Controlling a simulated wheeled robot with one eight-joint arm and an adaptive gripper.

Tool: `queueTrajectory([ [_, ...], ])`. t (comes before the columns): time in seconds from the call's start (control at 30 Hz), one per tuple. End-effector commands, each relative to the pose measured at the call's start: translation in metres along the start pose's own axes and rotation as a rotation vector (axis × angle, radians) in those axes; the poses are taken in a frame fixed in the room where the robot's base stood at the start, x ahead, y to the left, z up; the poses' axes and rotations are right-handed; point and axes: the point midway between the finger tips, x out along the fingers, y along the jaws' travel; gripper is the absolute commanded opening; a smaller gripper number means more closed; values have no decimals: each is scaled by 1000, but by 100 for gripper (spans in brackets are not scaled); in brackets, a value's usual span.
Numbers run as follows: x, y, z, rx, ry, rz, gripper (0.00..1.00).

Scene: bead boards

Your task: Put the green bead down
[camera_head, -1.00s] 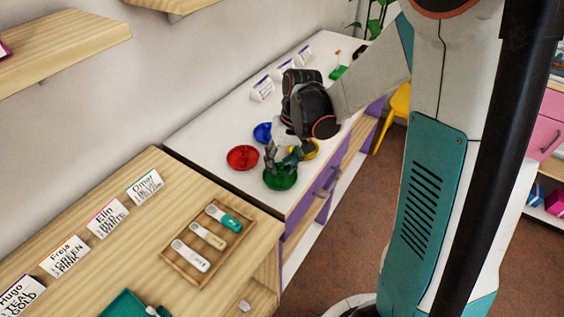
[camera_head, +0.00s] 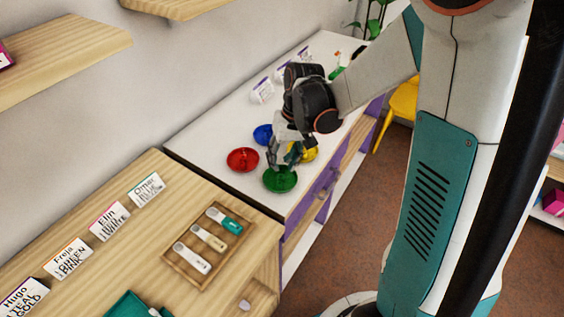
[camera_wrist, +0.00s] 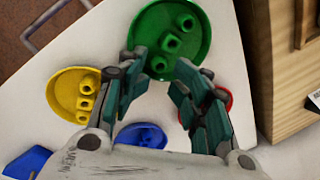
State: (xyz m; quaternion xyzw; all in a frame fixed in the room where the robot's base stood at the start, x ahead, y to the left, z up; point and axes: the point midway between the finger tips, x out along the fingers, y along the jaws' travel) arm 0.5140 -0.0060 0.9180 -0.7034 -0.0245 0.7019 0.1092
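A green dish (camera_head: 281,181) stands on the white top at its near corner. In the wrist view the dish (camera_wrist: 205,45) holds green beads, with one bead (camera_wrist: 186,21) toward the far side and another (camera_wrist: 170,43) near the middle.
A red dish (camera_head: 243,160), a blue dish (camera_head: 263,134) and a yellow dish (camera_head: 304,152) stand close around. White top beyond the dishes is partly clear.

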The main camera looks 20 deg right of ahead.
Motion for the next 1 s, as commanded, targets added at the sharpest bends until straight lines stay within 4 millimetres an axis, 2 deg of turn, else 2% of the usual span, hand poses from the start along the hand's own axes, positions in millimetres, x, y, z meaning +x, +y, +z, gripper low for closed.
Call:
queueTrajectory([
  [0.03,-16,-1,1,1,0,0,36],
  [0.3,-73,0,1,1,-1,-1,36],
  [0.5,-98,-1,0,0,-1,-1,36],
  [0.67,-108,-2,3,-2,7,1,36],
  [0.83,-126,-8,20,-16,70,22,36],
  [1.0,-152,-17,48,-43,181,55,36],
])
